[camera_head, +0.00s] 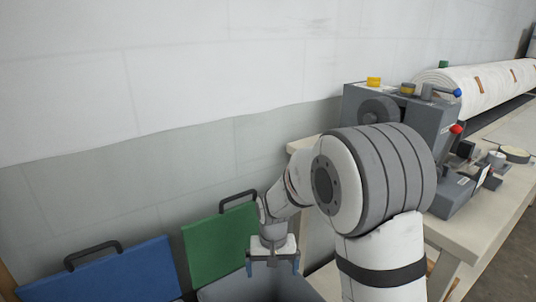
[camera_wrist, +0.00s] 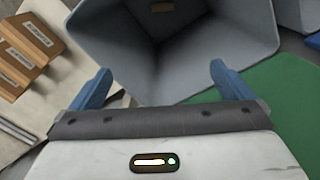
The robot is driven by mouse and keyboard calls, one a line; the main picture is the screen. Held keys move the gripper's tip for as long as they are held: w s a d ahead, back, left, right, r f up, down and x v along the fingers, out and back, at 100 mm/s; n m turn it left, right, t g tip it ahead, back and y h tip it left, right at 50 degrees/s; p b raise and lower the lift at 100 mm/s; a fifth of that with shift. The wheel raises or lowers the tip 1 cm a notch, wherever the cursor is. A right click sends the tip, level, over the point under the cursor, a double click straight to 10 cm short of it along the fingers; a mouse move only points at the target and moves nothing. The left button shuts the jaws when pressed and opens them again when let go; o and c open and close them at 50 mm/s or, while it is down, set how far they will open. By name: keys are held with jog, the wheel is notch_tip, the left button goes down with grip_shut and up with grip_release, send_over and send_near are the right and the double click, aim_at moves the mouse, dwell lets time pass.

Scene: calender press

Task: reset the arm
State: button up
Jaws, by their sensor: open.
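My gripper (camera_head: 271,262) hangs at the end of my folded arm, in front of the green panel (camera_head: 218,240) with a black handle. Its two blue fingers are spread wide with nothing between them. In the wrist view, my gripper (camera_wrist: 158,85) is over a grey open bin (camera_wrist: 120,50). A small yellowish patch shows in the bin, too small to identify. My arm hides part of the bench and machine.
A blue panel (camera_head: 105,275) with a black handle stands at the lower left. A pale bench (camera_head: 490,225) at the right carries a grey machine (camera_head: 425,115) and a large white roll (camera_head: 485,85). Labelled brown pieces (camera_wrist: 25,50) lie left in the wrist view.

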jog(key=s+d+r+p, duration=0.4)
jog(key=s+r+p, duration=0.2)
jog(key=r, duration=0.6)
jog(key=s+d+r+t+p, duration=0.1)
jog(key=s+d+r+p, duration=0.4)
jog(key=r, duration=0.7)
jog(key=s+d+r+t+p, duration=0.1)
jog(key=s+d+r+p, duration=0.4)
jog(key=r, duration=0.8)
jog(key=s+p, duration=0.3)
jog(key=p, duration=0.2)
jog(key=shift+s+m+p, duration=0.25)
jog(key=shift+m+p, duration=0.1)
jog(key=shift+m, duration=0.05)
jog(key=shift+d, duration=0.1)
jog(key=shift+c, duration=0.3)
